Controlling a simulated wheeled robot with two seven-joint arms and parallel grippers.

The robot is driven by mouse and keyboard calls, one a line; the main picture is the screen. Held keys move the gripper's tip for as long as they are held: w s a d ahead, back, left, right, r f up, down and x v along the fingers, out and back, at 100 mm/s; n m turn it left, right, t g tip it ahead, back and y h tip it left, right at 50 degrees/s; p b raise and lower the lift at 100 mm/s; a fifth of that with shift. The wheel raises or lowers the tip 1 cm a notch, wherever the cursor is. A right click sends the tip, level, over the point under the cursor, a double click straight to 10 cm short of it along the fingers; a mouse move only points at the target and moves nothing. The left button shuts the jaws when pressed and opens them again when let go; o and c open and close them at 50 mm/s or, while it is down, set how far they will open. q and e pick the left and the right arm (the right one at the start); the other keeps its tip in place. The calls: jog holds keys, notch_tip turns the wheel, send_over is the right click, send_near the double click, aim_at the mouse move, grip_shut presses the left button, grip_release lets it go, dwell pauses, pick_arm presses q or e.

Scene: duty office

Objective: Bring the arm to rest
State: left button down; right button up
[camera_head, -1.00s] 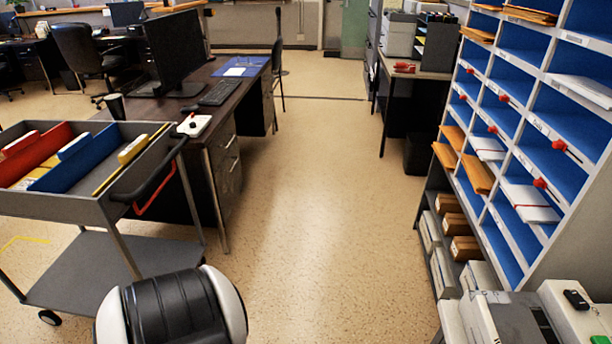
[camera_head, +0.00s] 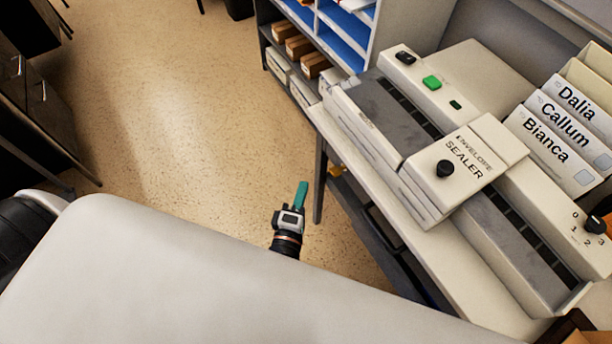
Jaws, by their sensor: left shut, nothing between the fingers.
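My left gripper (camera_head: 301,190) shows in the head view below the middle of the picture, with its teal fingers together and nothing between them. It is over the open floor (camera_head: 190,110), to the left of the counter with the envelope sealer (camera_head: 460,160), and apart from it. A large white link of my own arm fills the bottom of the view and hides what lies under it. My right gripper does not show.
The counter carries the sealer, with a black knob and a green button, and white name folders (camera_head: 560,135) at the right. A pigeonhole shelf (camera_head: 345,35) stands at the top. Dark drawers (camera_head: 35,100) are at the left. Floor between is clear.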

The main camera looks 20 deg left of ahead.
pick_arm(q)
jog(key=shift+s+d, duration=0.1)
jog(key=shift+s, duration=0.15)
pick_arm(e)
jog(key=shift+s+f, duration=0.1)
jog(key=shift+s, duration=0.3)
pick_arm(q)
jog(key=s+f+m+g+h+p, duration=0.1)
jog(key=s+f+m+g+h, duration=0.1)
jog(key=s+f+m+g, duration=0.65)
jog(key=s+f+m+t+h+p, duration=0.15)
jog(key=f+m, duration=0.35)
jog(key=f, duration=0.8)
jog(key=s+a+f+m+g, duration=0.2)
jog(key=s+a+f+g, duration=0.1)
jog(key=s, duration=0.4)
jog(key=s+a+f+m+g+y+p, duration=0.1)
jog(key=s+a+f+m+g, duration=0.2)
jog(key=s, duration=0.3)
jog(key=s+a+f+m+g+p, duration=0.1)
jog(key=s+a+f+m+g, duration=0.2)
jog(key=s+f, duration=0.2)
jog(key=s, duration=0.2)
jog(key=shift+s+f+g, duration=0.2)
jog(key=shift+s+g, duration=0.1)
jog(key=shift+g, duration=0.1)
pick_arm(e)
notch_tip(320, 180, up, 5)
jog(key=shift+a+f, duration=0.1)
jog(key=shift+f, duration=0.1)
